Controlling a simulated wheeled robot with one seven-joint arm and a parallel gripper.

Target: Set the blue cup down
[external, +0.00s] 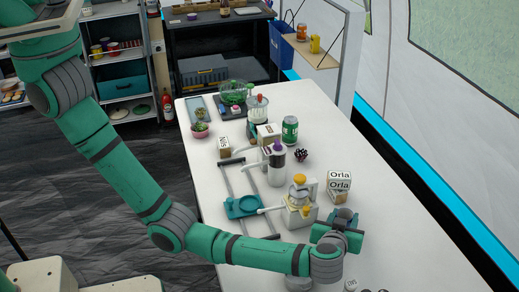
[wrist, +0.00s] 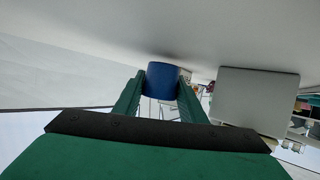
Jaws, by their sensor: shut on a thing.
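The blue cup (wrist: 162,78) is between the two green fingers of my gripper (wrist: 160,100) in the wrist view. The fingers are shut on it from both sides. In the external view my gripper (external: 343,226) is over the near right part of the white table (external: 420,255), just right of the yellow-and-white appliance (external: 299,207). The cup is hard to make out there among the fingers. I cannot tell whether its base touches the table.
A green can (external: 290,130), a purple-topped bottle (external: 275,163) and a teal-and-grey rack (external: 243,206) are farther back and left. Small items lie at the near edge. The table's right side is clear.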

